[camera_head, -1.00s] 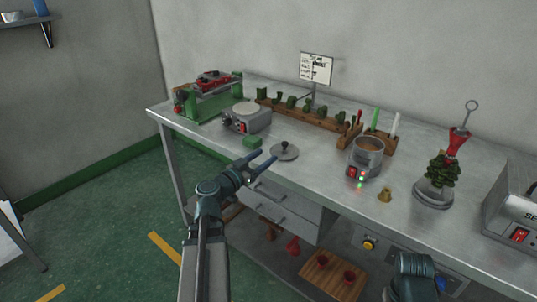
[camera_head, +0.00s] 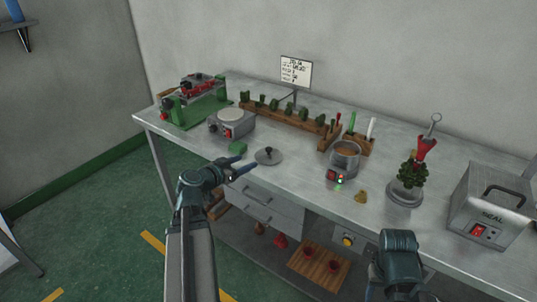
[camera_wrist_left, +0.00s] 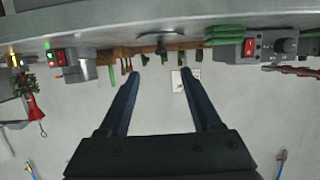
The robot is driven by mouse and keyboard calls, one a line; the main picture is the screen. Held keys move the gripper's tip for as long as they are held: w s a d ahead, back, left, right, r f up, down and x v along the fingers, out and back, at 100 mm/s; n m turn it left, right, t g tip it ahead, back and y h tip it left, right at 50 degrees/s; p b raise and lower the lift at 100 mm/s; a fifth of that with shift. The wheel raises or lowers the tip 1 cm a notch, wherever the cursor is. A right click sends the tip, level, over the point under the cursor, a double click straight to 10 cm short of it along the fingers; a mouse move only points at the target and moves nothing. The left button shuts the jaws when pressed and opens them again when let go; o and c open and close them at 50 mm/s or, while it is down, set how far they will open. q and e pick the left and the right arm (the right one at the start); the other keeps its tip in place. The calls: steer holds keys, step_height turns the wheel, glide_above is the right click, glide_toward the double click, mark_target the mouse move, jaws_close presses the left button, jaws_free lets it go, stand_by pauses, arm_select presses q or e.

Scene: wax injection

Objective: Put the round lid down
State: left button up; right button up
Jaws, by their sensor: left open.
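The round lid (camera_head: 268,157), a flat grey disc with a dark knob, lies on the metal bench top near its front edge. The heater pot (camera_head: 344,158), a grey open-topped pot of brown wax with lit indicators, stands to its right, uncovered. My left gripper (camera_head: 243,168) is open and empty, just left of the lid and apart from it, at the bench's front edge. In the left wrist view its two dark fingers (camera_wrist_left: 165,95) are spread with nothing between them. My right gripper is not visible; only part of that arm shows at the lower right.
A green block (camera_head: 237,148) and a grey hotplate device (camera_head: 232,123) stand left of the lid. A wooden rack (camera_head: 285,117) of green pieces lies behind. A small brass piece (camera_head: 361,197) and a tree on a base (camera_head: 405,190) stand right. Drawers (camera_head: 262,205) sit below.

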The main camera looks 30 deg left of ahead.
arm_select(q)
steer(key=b, duration=0.2)
glide_toward(267, 150)
steer(key=x, duration=0.3)
steer(key=shift+f, duration=0.4)
steer(key=shift+w, duration=0.7)
steer(key=x, duration=0.4)
steer(key=shift+w+r+b, duration=0.1)
steer(key=shift+w+b, duration=0.2)
steer(key=shift+b, duration=0.05)
steer(key=shift+s, duration=0.1)
steer(key=shift+c, duration=0.2)
jaws_close()
